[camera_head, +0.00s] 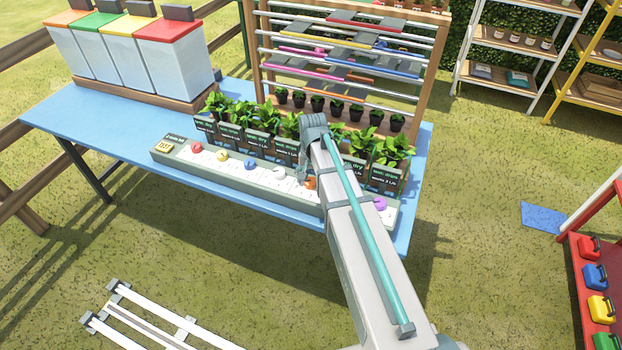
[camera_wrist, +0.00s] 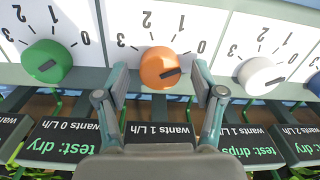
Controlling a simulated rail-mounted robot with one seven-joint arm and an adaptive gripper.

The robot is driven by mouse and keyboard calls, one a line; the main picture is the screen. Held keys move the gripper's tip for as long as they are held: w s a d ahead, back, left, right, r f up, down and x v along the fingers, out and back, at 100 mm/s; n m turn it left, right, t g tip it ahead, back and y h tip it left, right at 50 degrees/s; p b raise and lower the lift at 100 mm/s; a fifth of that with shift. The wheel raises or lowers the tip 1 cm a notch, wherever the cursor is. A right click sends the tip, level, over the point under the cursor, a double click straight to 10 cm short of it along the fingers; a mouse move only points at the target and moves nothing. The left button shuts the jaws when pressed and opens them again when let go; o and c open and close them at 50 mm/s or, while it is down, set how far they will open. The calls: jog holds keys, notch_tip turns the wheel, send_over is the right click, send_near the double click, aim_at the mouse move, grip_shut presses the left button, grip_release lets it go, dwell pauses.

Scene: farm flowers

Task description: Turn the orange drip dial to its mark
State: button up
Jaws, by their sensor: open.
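In the wrist view, the orange dial (camera_wrist: 158,66) sits on a white scale panel marked 0 to 3. Its dark pointer is turned right, to just below the 0 in this picture. My gripper (camera_wrist: 160,84) is open, with one finger on each side of the dial and a visible gap on both sides. A sign (camera_wrist: 160,133) reading "wants 1 L/h" stands below the dial. In the head view, the orange dial (camera_head: 310,184) is partly hidden by my arm, and my gripper (camera_head: 311,142) is above the dial strip near it; its fingertips are hard to make out.
The green dial (camera_wrist: 47,61) and white dial (camera_wrist: 261,75) flank the orange one closely. The dial strip (camera_head: 233,173) lies along the blue table's (camera_head: 98,116) front edge. Potted plants (camera_head: 262,121) with dark signs stand right behind it. A slatted rack (camera_head: 257,50) rises behind them.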

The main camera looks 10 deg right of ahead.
aim_at(312, 180)
notch_tip(312, 180, up, 12)
jog(key=shift+d, duration=0.15)
dwell(0.5)
dwell(0.3)
